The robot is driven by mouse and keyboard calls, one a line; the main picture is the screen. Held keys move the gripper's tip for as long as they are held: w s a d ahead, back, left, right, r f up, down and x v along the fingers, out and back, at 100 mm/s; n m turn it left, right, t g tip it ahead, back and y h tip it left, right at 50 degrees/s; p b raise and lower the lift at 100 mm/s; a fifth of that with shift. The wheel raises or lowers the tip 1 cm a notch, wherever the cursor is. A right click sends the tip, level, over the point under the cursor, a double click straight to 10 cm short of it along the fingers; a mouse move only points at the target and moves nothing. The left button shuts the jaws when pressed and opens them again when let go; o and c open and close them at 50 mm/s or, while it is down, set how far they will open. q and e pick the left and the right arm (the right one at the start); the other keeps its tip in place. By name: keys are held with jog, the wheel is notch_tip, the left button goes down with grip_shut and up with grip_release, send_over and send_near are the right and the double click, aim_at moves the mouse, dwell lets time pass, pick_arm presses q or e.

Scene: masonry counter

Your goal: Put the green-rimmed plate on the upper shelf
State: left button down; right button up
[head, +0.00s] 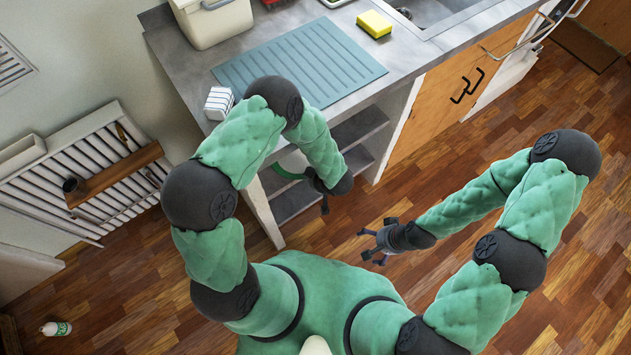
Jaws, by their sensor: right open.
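A white round piece with a green rim, seemingly the plate (294,162), shows in the shelf opening under the counter, partly hidden behind my left forearm. The shelf unit has an upper shelf (359,126) and lower boards. My right gripper (369,246) is open and empty over the floor, in front of the unit. Another green-edged white thing (336,2) is cut off at the top edge, on the counter.
The counter holds a blue ribbed mat (300,65), a yellow sponge (374,24), a striped cloth-like item (219,103) and a white bin (212,22). A wooden cabinet door (437,110) is right of the shelves. A bottle (56,328) lies on the floor at left.

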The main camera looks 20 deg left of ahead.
pick_arm(q)
jog(key=shift+w+a+p, duration=0.75)
jog(key=shift+w+a, duration=0.15)
jog(key=shift+a, duration=0.3)
jog(key=shift+s+d, duration=0.1)
